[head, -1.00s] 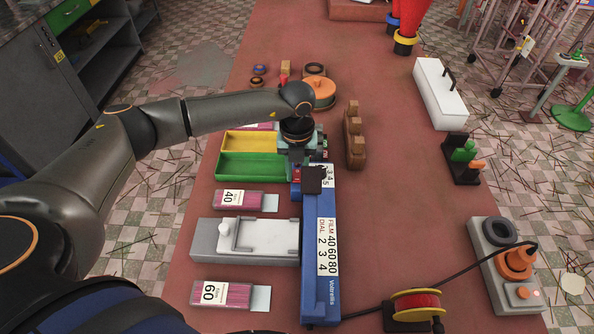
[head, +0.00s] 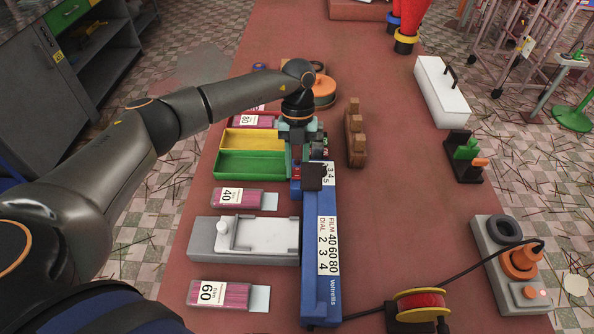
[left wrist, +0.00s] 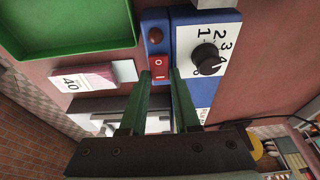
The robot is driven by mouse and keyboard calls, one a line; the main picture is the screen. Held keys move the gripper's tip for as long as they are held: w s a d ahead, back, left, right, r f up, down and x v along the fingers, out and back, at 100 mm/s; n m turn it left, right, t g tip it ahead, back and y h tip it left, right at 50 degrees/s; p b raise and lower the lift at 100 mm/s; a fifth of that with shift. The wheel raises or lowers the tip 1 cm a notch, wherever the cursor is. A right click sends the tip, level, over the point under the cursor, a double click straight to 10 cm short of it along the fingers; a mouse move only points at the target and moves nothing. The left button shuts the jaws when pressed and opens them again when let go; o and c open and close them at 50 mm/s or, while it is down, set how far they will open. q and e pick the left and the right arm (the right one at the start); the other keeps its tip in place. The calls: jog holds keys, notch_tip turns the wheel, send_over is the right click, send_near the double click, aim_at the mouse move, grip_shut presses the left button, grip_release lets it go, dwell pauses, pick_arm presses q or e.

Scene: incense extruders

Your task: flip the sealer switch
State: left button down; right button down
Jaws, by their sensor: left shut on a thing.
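The blue sealer (head: 321,215) lies lengthwise on the red-brown table, with a dial table printed on its top. In the left wrist view, its red rocker switch (left wrist: 158,66) sits on a narrow blue block beside a black dial knob (left wrist: 207,59) with numbers around it. My left gripper (left wrist: 160,73) points at this block, with its two green fingertips at either side of the red switch, shut on it. In the head view, my left gripper (head: 298,152) is at the far end of the sealer. Its fingertips and the switch are hard to make out there. My right gripper is not in view.
Green (head: 225,164) and yellow (head: 225,141) trays lie left of the gripper. Pink packs labelled 40 (head: 238,197) and 60 (head: 220,294) flank a grey-and-white fixture (head: 265,236). A wooden block (head: 354,138) stands to the right. The table right of the sealer is mostly clear.

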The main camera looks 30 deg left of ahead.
pick_arm(q)
jog(key=shift+w+a+f+g+b, duration=0.1)
jog(key=shift+w+f+g+b, duration=0.1)
jog(key=shift+g+b, duration=0.25)
jog(key=shift+r+h, duration=0.15)
jog(key=shift+h, duration=0.15)
jog(key=c, duration=0.6)
grip_release()
jog(key=shift+c, duration=0.2)
jog(key=b+v, duration=0.2)
jog(key=v, duration=1)
jog(key=shift+w+r, duration=0.15)
jog(key=shift+r, duration=0.15)
jog(key=shift+a, duration=0.1)
